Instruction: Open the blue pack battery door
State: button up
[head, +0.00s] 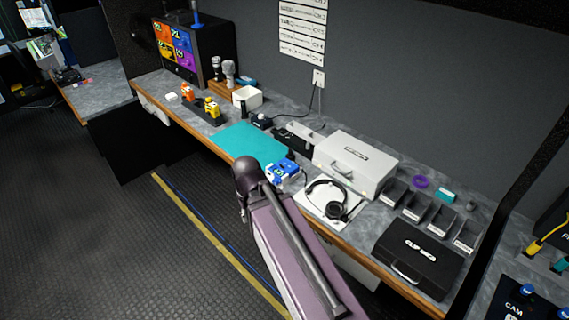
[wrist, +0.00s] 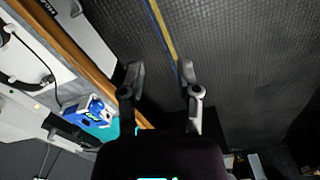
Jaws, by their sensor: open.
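The blue pack (head: 283,172) lies on the counter at the front right corner of the teal mat, left of the headphones. It is blue and white, with a dark cable beside it. In the wrist view the blue pack (wrist: 88,110) sits at the left, near the counter's wooden edge. I cannot make out its battery door. My gripper (wrist: 161,72) is open and empty, over the floor just off the counter edge, apart from the pack. In the head view my arm rises in front of the counter, and the fingers cannot be made out there.
The teal mat (head: 240,142) is bare. Headphones (head: 335,202) lie on a white sheet right of the pack. A silver case (head: 345,170) stands behind, a black case (head: 418,262) at the right. The wooden counter edge (wrist: 68,42) lies between gripper and pack. The floor is clear.

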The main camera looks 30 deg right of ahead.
jog(key=w+d, duration=0.2)
jog(key=w, duration=0.3)
jog(key=n+t+y+p, duration=0.1)
jog(key=n+t+p, duration=0.2)
jog(key=n+t, duration=0.1)
send_near(282, 165)
jog(key=d+v, duration=0.1)
jog(key=v, duration=0.4)
jog(key=shift+s+a+f, duration=0.1)
jog(key=shift+s+a, duration=0.05)
jog(key=shift+s, duration=0.05)
jog(key=shift+f, duration=0.2)
jog(key=b+x, duration=0.8)
jog(key=x, duration=0.1)
jog(key=b+x, duration=0.4)
jog(key=shift+w+a+f, duration=0.15)
jog(key=shift+w+a, duration=0.15)
jog(key=shift+a, duration=0.05)
